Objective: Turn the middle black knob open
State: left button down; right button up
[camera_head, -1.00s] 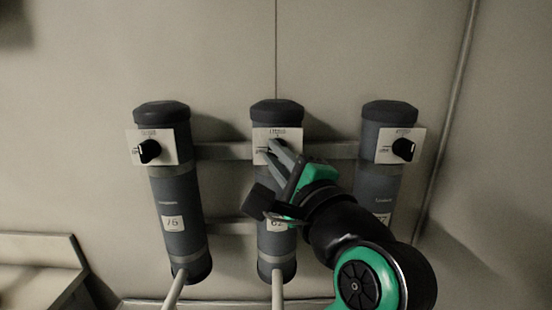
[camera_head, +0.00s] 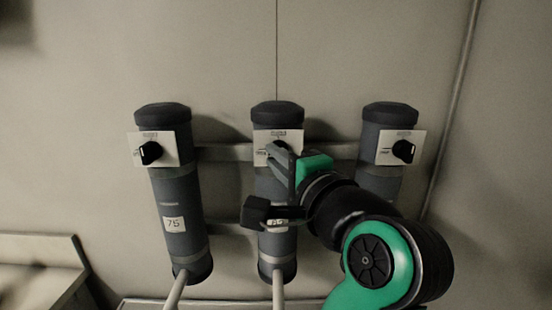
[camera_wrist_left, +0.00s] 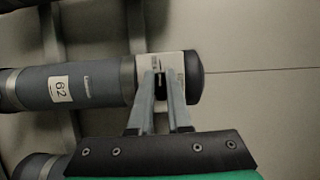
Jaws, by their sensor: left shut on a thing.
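The middle dark grey cylinder (camera_head: 277,248) stands upright against the wall, with a white plate (camera_head: 293,137) near its top. My left gripper (camera_head: 271,150) is at this plate in the head view, its fingers covering most of the middle black knob. The left wrist view shows the two fingers of my left gripper (camera_wrist_left: 161,84) on either side of the dark knob (camera_wrist_left: 160,91), shut on it. The knob's pointer and angle are hidden by the fingers. My right gripper is not in view.
A left cylinder (camera_head: 182,205) and a right cylinder (camera_head: 379,183) flank the middle one. Each has a black knob, left (camera_head: 150,152) and right (camera_head: 403,151), on a white plate. A horizontal rail (camera_head: 225,153) runs behind them. A bench edge (camera_head: 40,240) is at lower left.

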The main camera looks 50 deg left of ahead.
pick_arm(q)
jog(key=shift+w+f, duration=0.1)
jog(key=c, duration=0.9)
grip_release()
jog(key=shift+o, duration=0.2)
jog(key=shift+d, duration=0.1)
jog(key=b+v, duration=0.1)
jog(key=v, duration=1)
jog(key=shift+d, duration=0.2)
jog(key=shift+a, duration=0.1)
